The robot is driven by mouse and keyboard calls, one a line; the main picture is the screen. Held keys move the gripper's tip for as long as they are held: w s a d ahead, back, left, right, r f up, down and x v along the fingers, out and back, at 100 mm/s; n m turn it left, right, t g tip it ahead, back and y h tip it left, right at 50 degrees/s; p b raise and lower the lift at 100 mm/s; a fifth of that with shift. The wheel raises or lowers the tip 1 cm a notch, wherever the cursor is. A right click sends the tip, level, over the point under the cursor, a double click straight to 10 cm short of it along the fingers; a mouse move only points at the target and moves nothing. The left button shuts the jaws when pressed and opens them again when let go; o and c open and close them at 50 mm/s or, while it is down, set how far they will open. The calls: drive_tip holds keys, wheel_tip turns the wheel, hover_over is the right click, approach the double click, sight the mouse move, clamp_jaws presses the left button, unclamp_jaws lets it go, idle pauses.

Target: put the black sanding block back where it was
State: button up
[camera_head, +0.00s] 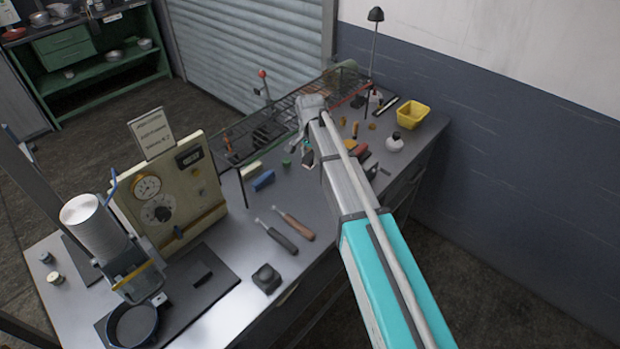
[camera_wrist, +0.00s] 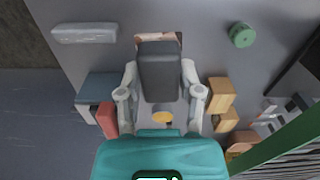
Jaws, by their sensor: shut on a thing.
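The black sanding block (camera_wrist: 160,72) is between the two fingers of my gripper (camera_wrist: 159,80) in the wrist view, and the fingers are shut on it. A brown and whitish edge shows at its far end; I cannot tell whether that belongs to the block or to something beneath.
In the wrist view, a red block (camera_wrist: 107,119) and a blue-grey block (camera_wrist: 97,87) lie left of my gripper, wooden blocks (camera_wrist: 221,92) right, and a green cylinder (camera_wrist: 241,35) farther off. In the head view, a wire rack (camera_head: 275,126) stands behind; a yellow bin (camera_head: 412,115) sits right.

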drive_tip(key=s+d+r+m+p, duration=0.1)
drive_tip(key=s+d+r+p, duration=0.1)
drive_tip(key=s+d, duration=0.4)
drive_tip(key=s, duration=0.3)
drive_tip(key=shift+s+d+r, duration=0.2)
drive_tip(key=shift+d+r, duration=0.05)
drive_tip(key=shift+d, duration=0.15)
drive_tip(key=shift+w+f, duration=0.1)
drive_tip(key=shift+w, duration=0.05)
drive_tip(key=b, duration=0.9)
hover_over(312, 178)
drive_tip(key=s, duration=0.1)
drive_tip(key=f, duration=0.8)
drive_tip(key=shift+s+d+f, duration=0.2)
drive_tip(key=shift+d+f, duration=0.05)
drive_tip(key=shift+d, duration=0.05)
drive_tip(key=shift+w+a+f, duration=0.1)
drive_tip(key=shift+w+f, duration=0.1)
drive_tip(key=shift+w, duration=0.05)
drive_tip(key=shift+w+a+f+b, duration=0.25)
drive_tip(key=shift+w+f+b, duration=0.2)
drive_tip(key=shift+f+b, duration=0.3)
drive_tip(key=shift+s+f+b, duration=0.1)
drive_tip(key=shift+f+b, duration=1.15)
drive_tip(key=shift+b, duration=0.05)
